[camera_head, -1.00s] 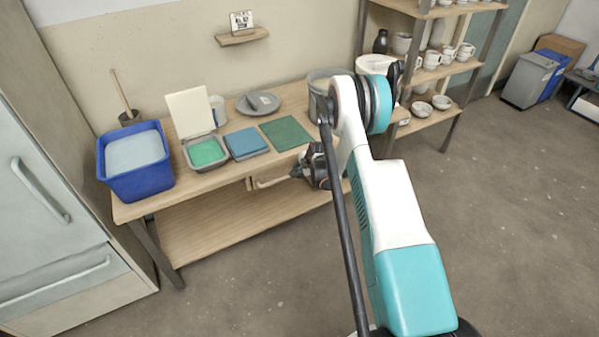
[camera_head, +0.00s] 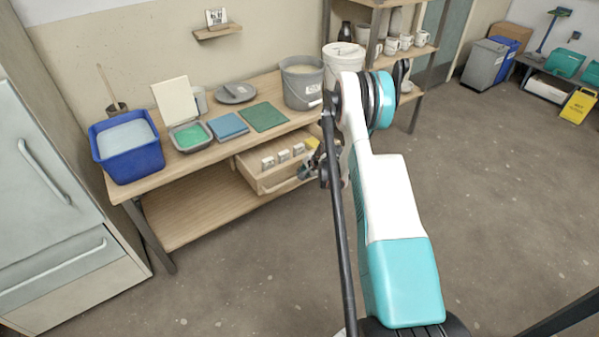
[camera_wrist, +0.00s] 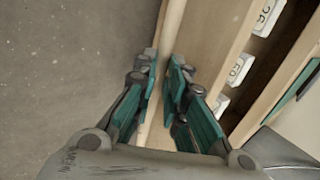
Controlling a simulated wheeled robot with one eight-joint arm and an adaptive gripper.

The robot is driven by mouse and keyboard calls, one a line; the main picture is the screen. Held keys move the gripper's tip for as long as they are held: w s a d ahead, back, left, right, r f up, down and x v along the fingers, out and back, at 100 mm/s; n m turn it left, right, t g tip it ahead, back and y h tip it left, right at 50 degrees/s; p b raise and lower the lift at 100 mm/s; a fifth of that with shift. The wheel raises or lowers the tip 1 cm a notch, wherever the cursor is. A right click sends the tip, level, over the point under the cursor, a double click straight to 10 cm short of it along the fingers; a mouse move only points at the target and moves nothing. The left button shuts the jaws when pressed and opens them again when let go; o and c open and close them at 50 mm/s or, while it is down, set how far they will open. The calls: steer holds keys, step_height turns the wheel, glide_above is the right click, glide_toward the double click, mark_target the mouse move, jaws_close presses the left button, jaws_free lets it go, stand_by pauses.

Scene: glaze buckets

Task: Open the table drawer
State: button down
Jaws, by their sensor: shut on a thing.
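The wooden table drawer (camera_head: 262,179) is pulled out from under the table top (camera_head: 190,170). Several white labelled blocks and a yellow item lie inside it. My gripper (camera_head: 308,170) is at the drawer's front, partly hidden by my arm in the head view. In the wrist view my gripper (camera_wrist: 160,75) has its teal fingers on both sides of the pale bar handle (camera_wrist: 172,30), shut on it. The open drawer (camera_wrist: 225,65) with white labelled blocks shows to the right of the handle.
On the table stand a blue bin (camera_head: 128,150), a small tray (camera_head: 190,136), a blue tile (camera_head: 228,126), a green mat (camera_head: 264,118) and a grey bucket (camera_head: 302,84). The floor in front of the drawer (camera_head: 230,270) is clear.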

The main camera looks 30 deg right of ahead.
steer(key=shift+s, duration=0.85)
steer(key=c, duration=1.6)
jaws_free()
steer(key=v, duration=1.2)
